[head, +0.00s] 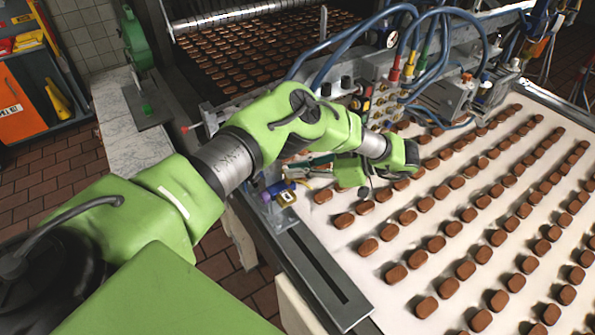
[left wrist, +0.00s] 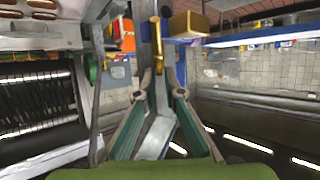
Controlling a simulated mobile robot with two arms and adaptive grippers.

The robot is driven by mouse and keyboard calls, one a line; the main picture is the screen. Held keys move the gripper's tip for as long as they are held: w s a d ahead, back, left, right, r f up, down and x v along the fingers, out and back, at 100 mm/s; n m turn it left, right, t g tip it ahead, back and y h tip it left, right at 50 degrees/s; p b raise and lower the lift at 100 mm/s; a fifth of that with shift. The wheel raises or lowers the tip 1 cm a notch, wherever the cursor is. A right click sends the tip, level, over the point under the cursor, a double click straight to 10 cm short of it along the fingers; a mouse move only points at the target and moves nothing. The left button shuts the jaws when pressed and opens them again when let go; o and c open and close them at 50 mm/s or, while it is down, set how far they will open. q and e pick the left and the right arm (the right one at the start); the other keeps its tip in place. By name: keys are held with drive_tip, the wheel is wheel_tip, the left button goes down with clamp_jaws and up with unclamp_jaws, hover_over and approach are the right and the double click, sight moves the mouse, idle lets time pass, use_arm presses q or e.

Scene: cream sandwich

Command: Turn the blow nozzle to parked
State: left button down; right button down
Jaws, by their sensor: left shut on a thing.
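The blow nozzle (left wrist: 157,45) shows in the left wrist view as a short brass tube at the top centre, just beyond my fingertips. A brass block (left wrist: 188,24) and a blue part are beside it. In the head view, a blue-purple and brass fitting (head: 287,197) sits at the belt's near left corner. My left gripper (head: 308,168) reaches it from the right, and shows in the left wrist view (left wrist: 158,95) with its fingers around the nozzle's grey part. The exact contact is partly hidden. My right gripper is out of view.
Rows of brown biscuits (head: 437,243) lie on the white belt (head: 372,290) under and right of my arm. Blue hoses (head: 340,50) and a valve panel (head: 385,95) stand behind my forearm. A metal rail (head: 315,275) edges the belt.

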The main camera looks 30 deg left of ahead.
use_arm(q)
drive_tip(key=shift+w+f+n+g+h+b, duration=0.1)
drive_tip(key=shift+w+n+g+h+b, duration=0.1)
drive_tip(key=shift+n+g+h+b, duration=0.65)
drive_tip(key=shift+a+g+y, duration=0.1)
drive_tip(key=shift+g+y, duration=0.15)
drive_tip(key=shift+y, duration=0.1)
drive_tip(key=c, duration=2.2)
unclamp_jaws()
drive_tip(key=shift+c, duration=0.2)
drive_tip(key=shift+p, duration=0.35)
